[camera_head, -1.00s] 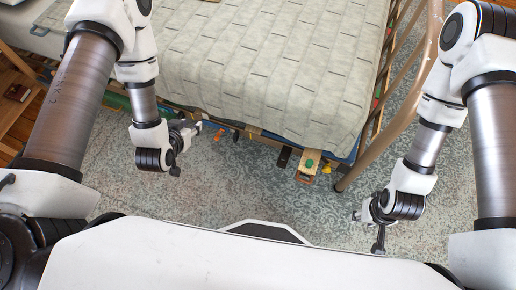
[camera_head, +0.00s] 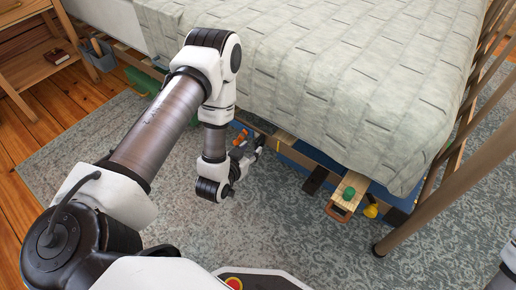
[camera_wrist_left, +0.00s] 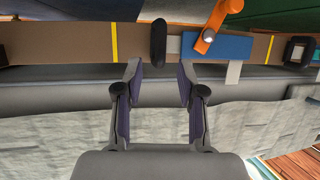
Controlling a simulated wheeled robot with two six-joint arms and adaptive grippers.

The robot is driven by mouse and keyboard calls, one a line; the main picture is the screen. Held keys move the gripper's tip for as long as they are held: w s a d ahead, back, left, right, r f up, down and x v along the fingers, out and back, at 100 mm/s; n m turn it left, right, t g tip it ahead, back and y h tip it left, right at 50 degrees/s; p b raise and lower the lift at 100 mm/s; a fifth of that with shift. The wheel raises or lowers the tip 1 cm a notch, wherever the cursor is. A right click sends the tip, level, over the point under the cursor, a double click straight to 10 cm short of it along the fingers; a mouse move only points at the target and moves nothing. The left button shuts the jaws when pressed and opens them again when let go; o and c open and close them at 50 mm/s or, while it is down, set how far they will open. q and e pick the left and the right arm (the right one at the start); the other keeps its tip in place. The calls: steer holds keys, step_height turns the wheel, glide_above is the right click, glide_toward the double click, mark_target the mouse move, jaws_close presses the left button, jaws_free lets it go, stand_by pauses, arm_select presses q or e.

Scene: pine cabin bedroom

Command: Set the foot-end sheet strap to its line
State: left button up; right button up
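My left gripper (camera_head: 257,150) is at the side of the bed, low beside the bed rail. In the left wrist view the gripper (camera_wrist_left: 160,68) is open and empty, its two fingers apart just short of a brown rail (camera_wrist_left: 60,46). A black rounded handle (camera_wrist_left: 158,42) stands across the rail, in line with the gap. A grey strip runs from it to a blue block (camera_wrist_left: 218,47) with an orange lever (camera_wrist_left: 219,22). Yellow lines mark the rail left of the handle (camera_wrist_left: 114,42) and right of the block (camera_wrist_left: 270,49). I cannot tell which part is the foot-end strap. My right gripper is out of view.
The bed cover (camera_head: 330,70) overhangs the rail. A wooden board with a green knob (camera_head: 348,192) and a yellow piece (camera_head: 371,211) stick out to the right. The bed's end post (camera_head: 440,215) stands at right. The rug (camera_head: 270,235) is clear in front.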

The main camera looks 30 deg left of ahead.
mark_target(257, 143)
arm_select(q)
steer(key=b+x, duration=0.2)
steer(key=x, duration=0.3)
steer(key=shift+f, duration=0.1)
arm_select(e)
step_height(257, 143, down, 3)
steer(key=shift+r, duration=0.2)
